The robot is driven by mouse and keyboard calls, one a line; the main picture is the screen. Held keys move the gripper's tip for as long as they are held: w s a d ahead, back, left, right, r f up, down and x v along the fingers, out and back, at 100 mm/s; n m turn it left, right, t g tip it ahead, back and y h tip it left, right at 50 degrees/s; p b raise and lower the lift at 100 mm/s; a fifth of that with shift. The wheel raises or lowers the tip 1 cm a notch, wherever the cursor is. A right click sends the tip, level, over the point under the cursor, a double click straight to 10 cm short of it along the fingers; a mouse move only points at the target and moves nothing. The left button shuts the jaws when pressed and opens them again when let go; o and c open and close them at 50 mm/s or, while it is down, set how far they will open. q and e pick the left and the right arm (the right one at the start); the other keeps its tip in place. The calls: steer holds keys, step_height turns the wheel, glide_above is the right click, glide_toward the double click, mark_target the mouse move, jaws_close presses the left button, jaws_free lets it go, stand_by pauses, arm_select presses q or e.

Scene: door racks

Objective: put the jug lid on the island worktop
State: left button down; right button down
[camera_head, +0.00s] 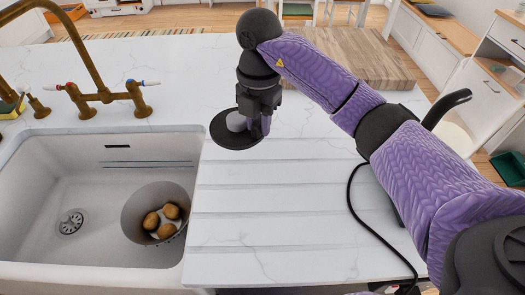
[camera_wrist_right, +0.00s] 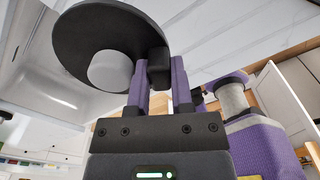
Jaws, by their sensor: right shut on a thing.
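The jug lid is a black disc (camera_head: 222,138) with a pale grey round knob. My right gripper (camera_head: 262,122) is shut on it at the disc's right side. The lid is over the white island worktop (camera_head: 280,230), just right of the sink's back right corner. I cannot tell its exact height above the surface. In the right wrist view the lid (camera_wrist_right: 75,30) tilts across the upper left, and the purple fingers (camera_wrist_right: 160,65) close on its edge. My left gripper is not in view.
The sink (camera_head: 100,200) at left holds a bowl (camera_head: 135,215) with a few brown potatoes. A brass tap (camera_head: 105,95) stands behind it. A wooden board (camera_head: 345,60) lies at the back. A black cord (camera_head: 375,230) crosses the right side. The grooved front worktop is clear.

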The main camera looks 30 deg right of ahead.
steer(key=m, duration=0.5)
steer(key=shift+w+d+f, duration=0.15)
steer(key=shift+w+d, duration=0.05)
steer(key=shift+d, duration=0.1)
steer(key=m, duration=0.6)
steer(key=shift+w+d+f, duration=0.2)
steer(key=shift+d, duration=0.15)
steer(key=shift+m, duration=0.4)
step_height(320, 180, down, 10)
steer(key=b, duration=0.2)
steer(key=shift+f+b, duration=0.1)
steer(key=shift+b, duration=0.2)
steer(key=c, duration=0.5)
jaws_free()
step_height(320, 180, up, 12)
steer(key=p, duration=0.3)
steer(key=shift+d+r+p, duration=0.2)
steer(key=shift+d+p, duration=0.05)
steer(key=shift+p, duration=0.1)
